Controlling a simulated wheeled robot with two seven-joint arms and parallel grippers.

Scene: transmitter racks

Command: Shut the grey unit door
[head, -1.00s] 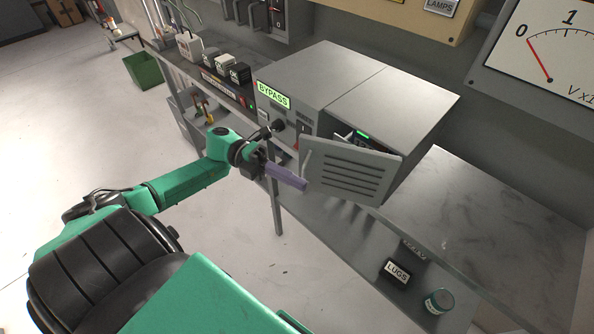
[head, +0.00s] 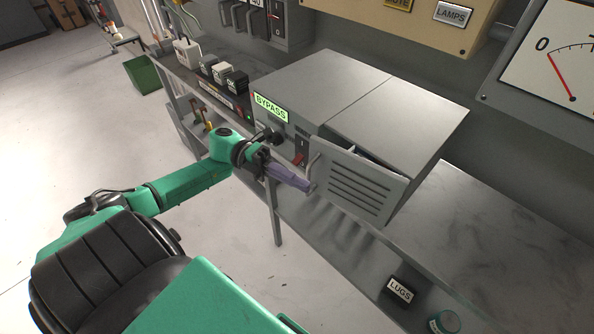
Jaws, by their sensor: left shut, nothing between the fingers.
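The grey unit (head: 372,98) stands on the bench, with a green BYPASS label on its front left. Its louvred grey door (head: 358,186) is ajar, tilted out from the front, with a dark gap along its top edge. A pale handle (head: 315,170) is on the door's left side. My left gripper (head: 308,187) is shut and empty, its purple fingers pointing right. The fingertips are at the door's left edge, just below the handle; I cannot tell whether they touch it. My right gripper is not in view.
The bench top (head: 475,230) to the right of the unit is clear. A LUGS box (head: 398,291) and a teal-lidded tin (head: 444,322) sit on the lower shelf. Small black and white boxes (head: 222,72) stand left of the unit. A gauge (head: 565,60) hangs at right.

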